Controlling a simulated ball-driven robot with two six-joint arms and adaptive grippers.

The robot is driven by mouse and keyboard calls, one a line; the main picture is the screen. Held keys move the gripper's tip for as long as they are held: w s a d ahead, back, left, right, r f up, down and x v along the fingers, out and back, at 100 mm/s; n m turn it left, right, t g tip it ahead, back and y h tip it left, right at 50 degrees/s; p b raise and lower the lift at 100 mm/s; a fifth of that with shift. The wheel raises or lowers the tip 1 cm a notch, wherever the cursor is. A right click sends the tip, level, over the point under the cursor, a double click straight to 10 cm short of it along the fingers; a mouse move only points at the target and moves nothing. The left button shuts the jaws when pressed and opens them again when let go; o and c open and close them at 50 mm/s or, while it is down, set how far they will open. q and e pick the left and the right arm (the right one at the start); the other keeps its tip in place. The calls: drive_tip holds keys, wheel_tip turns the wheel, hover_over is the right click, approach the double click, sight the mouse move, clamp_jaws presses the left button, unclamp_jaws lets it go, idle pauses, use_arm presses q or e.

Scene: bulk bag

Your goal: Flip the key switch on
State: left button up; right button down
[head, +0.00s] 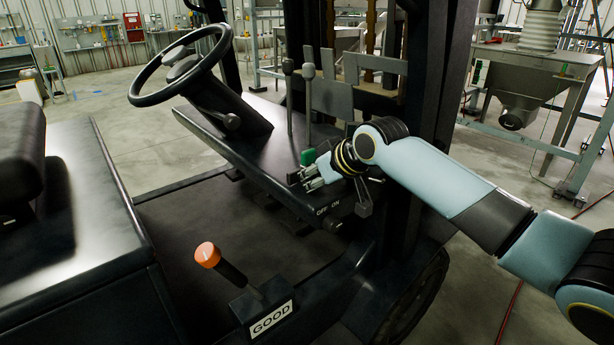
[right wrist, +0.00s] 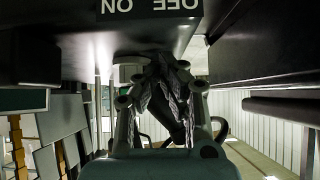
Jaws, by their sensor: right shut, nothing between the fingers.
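My right gripper (head: 304,179) is at that dash edge, a little above and left of the label in the head view. It is shut and holds nothing. In the right wrist view the label (right wrist: 150,5) appears upside down at the top, and the right fingers (right wrist: 166,75) are closed together below it. A pale round part beside the fingers may be the switch; its turn position cannot be told. My left gripper is not in view.
A steering wheel (head: 182,65) and two upright levers (head: 309,72) stand on the dash. An orange-topped lever (head: 208,255) rises beside a GOOD sign (head: 271,318). The dark mast (head: 437,90) is close behind my right arm. The seat (head: 22,165) is at left.

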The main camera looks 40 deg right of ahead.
sight(288, 173)
drive_tip(key=shift+w, duration=0.75)
drive_tip(key=shift+w+a+p, duration=0.3)
drive_tip(key=shift+a+p, duration=0.05)
drive_tip(key=shift+p, duration=0.6)
drive_tip(key=shift+a+m+h+p, duration=0.15)
drive_tip(key=shift+m+h+p, duration=0.25)
drive_tip(key=shift+m+h, duration=0.15)
drive_tip(key=shift+w+a+m+h+p, duration=0.15)
drive_tip(key=shift+m+h+p, duration=0.25)
drive_tip(key=shift+m, duration=0.2)
drive_tip(key=shift+w+a+m+h+p, duration=0.15)
drive_tip(key=shift+m+h+p, duration=0.15)
drive_tip(key=shift+m+h, duration=0.2)
drive_tip(key=shift+w+r+m+h+p, duration=0.1)
drive_tip(key=shift+w+m+h+p, duration=0.2)
drive_tip(key=shift+m, duration=0.25)
drive_tip(key=shift+w+a+m+g+h, duration=0.15)
drive_tip(key=shift+w+m+g+h, duration=0.15)
drive_tip(key=shift+m+h, duration=0.25)
drive_tip(key=shift+w+a+m+g+h, duration=0.15)
drive_tip(key=shift+m+g+h, duration=0.2)
drive_tip(key=shift+m, duration=0.2)
drive_tip(key=shift+w, duration=0.75)
